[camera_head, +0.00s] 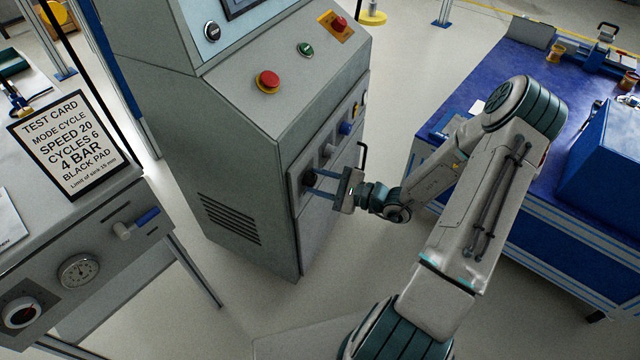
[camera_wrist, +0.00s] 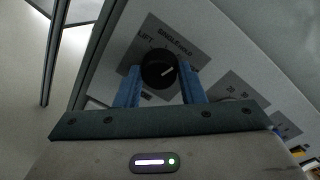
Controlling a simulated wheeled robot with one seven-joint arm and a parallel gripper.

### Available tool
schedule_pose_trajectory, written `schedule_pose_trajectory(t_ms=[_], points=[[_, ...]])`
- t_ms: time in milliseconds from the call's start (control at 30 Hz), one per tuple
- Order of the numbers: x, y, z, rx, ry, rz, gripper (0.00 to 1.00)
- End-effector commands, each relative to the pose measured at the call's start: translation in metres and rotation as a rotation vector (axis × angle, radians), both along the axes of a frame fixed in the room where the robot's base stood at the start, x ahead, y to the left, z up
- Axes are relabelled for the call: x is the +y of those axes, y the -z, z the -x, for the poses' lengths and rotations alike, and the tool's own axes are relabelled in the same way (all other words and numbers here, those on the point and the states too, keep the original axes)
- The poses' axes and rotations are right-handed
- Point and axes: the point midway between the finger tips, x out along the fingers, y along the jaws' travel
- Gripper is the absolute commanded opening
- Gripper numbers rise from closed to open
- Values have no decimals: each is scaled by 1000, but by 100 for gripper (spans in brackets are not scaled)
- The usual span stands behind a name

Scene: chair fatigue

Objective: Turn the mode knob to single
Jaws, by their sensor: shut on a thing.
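The black round mode knob (camera_wrist: 158,66) sits on a grey label plate (camera_wrist: 182,45) on the cabinet front. The plate reads LIFT at the left and SINGLE near the top, with another word to the right too blurred to read. The knob's white pointer mark points right and slightly up in the wrist view, to the right of the word SINGLE. My gripper (camera_wrist: 160,82) is shut on the knob, one blue finger on each side. In the head view my gripper (camera_head: 313,181) reaches the left end of the knob row, where the knob is mostly hidden.
A red emergency button (camera_head: 267,81) is on the sloped console. A test card (camera_head: 62,145) reads MODE CYCLE. A blue workbench (camera_head: 500,85) stands right.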

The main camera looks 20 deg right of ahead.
Motion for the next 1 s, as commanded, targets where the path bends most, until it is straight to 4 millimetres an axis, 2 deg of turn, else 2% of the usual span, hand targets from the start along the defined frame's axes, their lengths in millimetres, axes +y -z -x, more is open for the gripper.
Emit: schedule_pose_trajectory(t_ms=[500, 1000], points=[[1, 4, 1, -334, -2, 304, 13], [1, 2, 2, -473, -1, 429, 13]])
